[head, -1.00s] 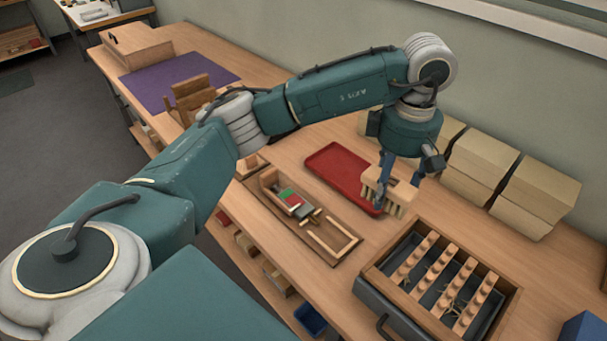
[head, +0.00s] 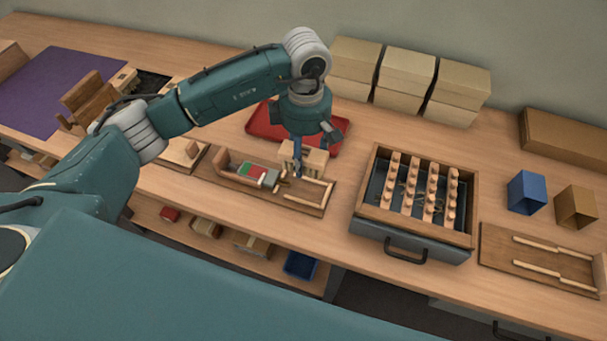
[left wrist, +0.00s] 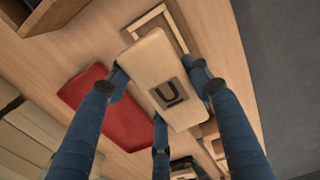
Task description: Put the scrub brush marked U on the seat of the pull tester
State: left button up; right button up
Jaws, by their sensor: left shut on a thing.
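The scrub brush (head: 316,160) is held by my left gripper (head: 303,154), bristles down, above the bench. In the left wrist view the pale brush block (left wrist: 152,62) shows a dark U on its top, with the blue fingers (left wrist: 160,88) closed around its sides. What looks like the pull tester (head: 236,183) is a low wooden board with a red and green strip and a pale open frame (head: 321,193), perhaps its seat. The brush hangs just behind that frame, and looks apart from it. The frame also shows in the left wrist view (left wrist: 187,42). My right gripper is out of view.
A red tray (head: 262,126) lies behind the brush. Several pale boxes (head: 407,75) line the wall. A drawer-like box (head: 415,243) with tufted strips stands to the right, with blue and brown bins (head: 527,191) beyond. A purple mat (head: 55,88) is far left.

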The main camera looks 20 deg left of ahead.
pick_arm(q)
send_over(304, 187)
notch_tip(304, 187, down, 5)
jog(key=shift+s+p, duration=0.1)
jog(key=shift+p, duration=0.35)
jog(key=shift+d+f, duration=0.1)
jog(key=shift+f, duration=0.4)
notch_tip(304, 187, down, 3)
jog(key=shift+f+p, duration=0.2)
jog(key=shift+p, duration=0.3)
jog(key=shift+f, duration=0.25)
jog(key=shift+f+b, duration=0.25)
jog(key=shift+b, duration=0.05)
jog(key=o, duration=1)
jog(key=shift+r, duration=0.1)
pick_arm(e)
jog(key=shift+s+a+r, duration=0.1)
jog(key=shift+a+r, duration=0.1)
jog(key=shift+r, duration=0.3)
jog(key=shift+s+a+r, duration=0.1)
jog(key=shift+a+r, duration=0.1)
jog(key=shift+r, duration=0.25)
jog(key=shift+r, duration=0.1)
